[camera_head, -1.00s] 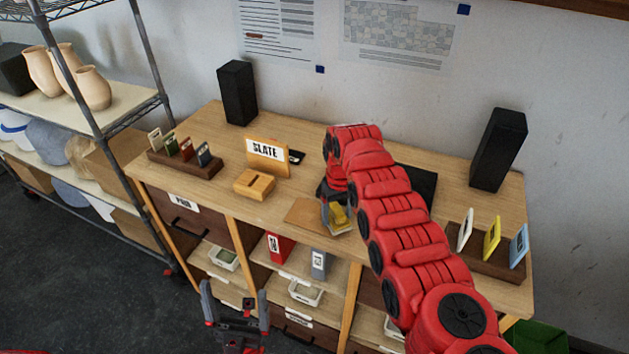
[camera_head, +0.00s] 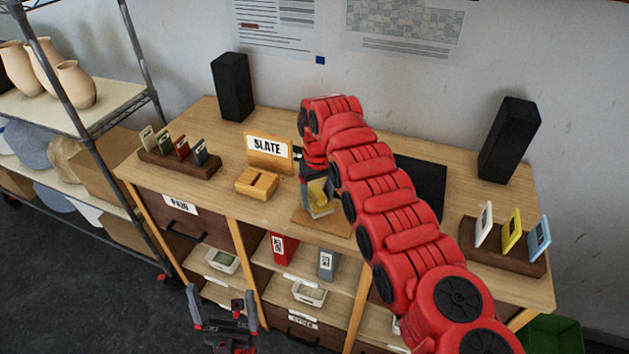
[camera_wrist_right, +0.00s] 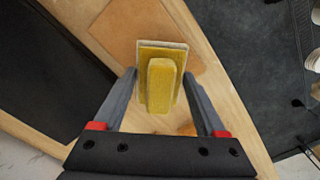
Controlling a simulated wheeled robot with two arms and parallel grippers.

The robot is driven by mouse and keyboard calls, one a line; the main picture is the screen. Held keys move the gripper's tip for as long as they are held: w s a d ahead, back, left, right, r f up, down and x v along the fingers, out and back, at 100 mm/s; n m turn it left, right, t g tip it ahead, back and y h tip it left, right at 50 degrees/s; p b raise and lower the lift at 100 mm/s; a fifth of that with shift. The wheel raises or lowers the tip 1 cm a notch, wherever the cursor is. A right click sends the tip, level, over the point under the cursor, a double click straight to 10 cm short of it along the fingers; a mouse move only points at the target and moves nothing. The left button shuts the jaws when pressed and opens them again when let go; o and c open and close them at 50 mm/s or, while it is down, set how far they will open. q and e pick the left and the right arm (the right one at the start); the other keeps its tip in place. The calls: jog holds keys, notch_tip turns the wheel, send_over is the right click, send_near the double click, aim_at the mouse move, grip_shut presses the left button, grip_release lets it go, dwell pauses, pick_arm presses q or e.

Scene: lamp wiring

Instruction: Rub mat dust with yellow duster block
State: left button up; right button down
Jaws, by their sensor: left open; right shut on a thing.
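The yellow duster block (camera_head: 318,197) is held in my right gripper (camera_head: 316,200) over the tan mat (camera_head: 330,226) on the desk. In the right wrist view the yellow duster block (camera_wrist_right: 161,83) sits between the two fingers, with its pale-edged base against or just above the brown mat (camera_wrist_right: 120,35). I cannot tell whether it touches the mat. No dust is clearly visible on the mat. My left gripper (camera_head: 224,303) is open and empty, low in front of the desk.
A wooden block with a slot (camera_head: 257,183) and a SLATE sign (camera_head: 267,150) stand left of the mat. A dark panel (camera_head: 422,185) lies behind my right arm. Card racks stand at the left (camera_head: 178,165) and right (camera_head: 503,248). Speakers (camera_head: 232,88) stand at the back.

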jog(key=r, duration=0.2)
jog(key=shift+s+d+r, duration=0.15)
jog(key=shift+d+r, duration=0.1)
jog(key=shift+r, duration=0.05)
jog(key=shift+a+r, duration=0.15)
jog(key=shift+r, duration=0.5)
jog(key=shift+r+b, duration=0.3)
jog(key=shift+r, duration=0.55)
